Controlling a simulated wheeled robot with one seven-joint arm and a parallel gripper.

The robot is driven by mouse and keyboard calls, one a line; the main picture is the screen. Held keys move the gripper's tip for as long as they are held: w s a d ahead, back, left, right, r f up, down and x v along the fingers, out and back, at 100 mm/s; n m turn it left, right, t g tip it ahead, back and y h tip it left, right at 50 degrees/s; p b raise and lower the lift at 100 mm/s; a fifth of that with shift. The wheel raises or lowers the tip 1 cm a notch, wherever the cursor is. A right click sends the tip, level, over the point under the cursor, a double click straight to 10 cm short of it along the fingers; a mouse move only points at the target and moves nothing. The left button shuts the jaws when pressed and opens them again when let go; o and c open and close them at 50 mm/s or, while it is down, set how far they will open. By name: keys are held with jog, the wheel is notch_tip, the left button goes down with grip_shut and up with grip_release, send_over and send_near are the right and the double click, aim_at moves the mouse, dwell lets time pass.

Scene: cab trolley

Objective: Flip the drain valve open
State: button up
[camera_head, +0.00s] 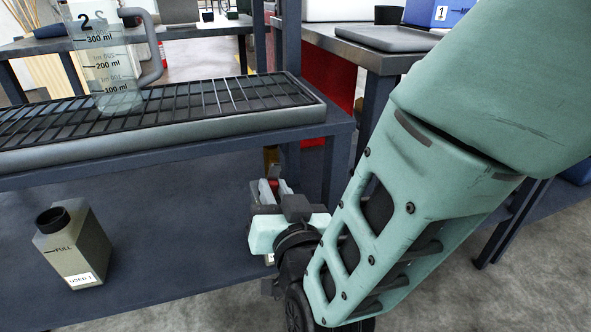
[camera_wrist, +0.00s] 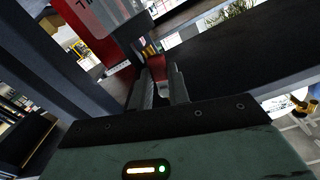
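The drain valve shows below the front edge of the tray, with a small yellow body (camera_head: 271,157) and a red handle (camera_head: 273,184). My gripper (camera_head: 273,188) is at the valve, with its two pale fingers either side of the red handle. In the wrist view the red handle (camera_wrist: 155,72) lies between the fingertips of my gripper (camera_wrist: 160,78). The fingers are a small way apart there. I cannot tell whether both touch the handle. My forearm and wrist cover the area to the right of the valve.
A gridded tray (camera_head: 230,125) lies on the trolley's upper level, with a clear measuring jug (camera_head: 112,75) on it. A grey bottle (camera_head: 75,248) marked FULL stands on the lower shelf (camera_head: 170,270). The shelf between bottle and gripper is clear. A red panel (camera_head: 322,85) stands behind.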

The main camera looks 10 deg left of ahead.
jog(key=shift+w+d+f+n+p, duration=0.1)
jog(key=shift+d+n+p, duration=0.15)
jog(key=shift+n, duration=0.6)
jog(key=shift+w+d+n+p, duration=0.15)
jog(key=shift+n+p, duration=0.2)
jog(key=shift+n, duration=0.5)
grip_shut()
jog(key=o, duration=0.8)
grip_release()
jog(key=shift+s, duration=0.1)
jog(key=p+v, duration=0.9)
jog(key=v, duration=0.8)
jog(key=shift+s, duration=0.15)
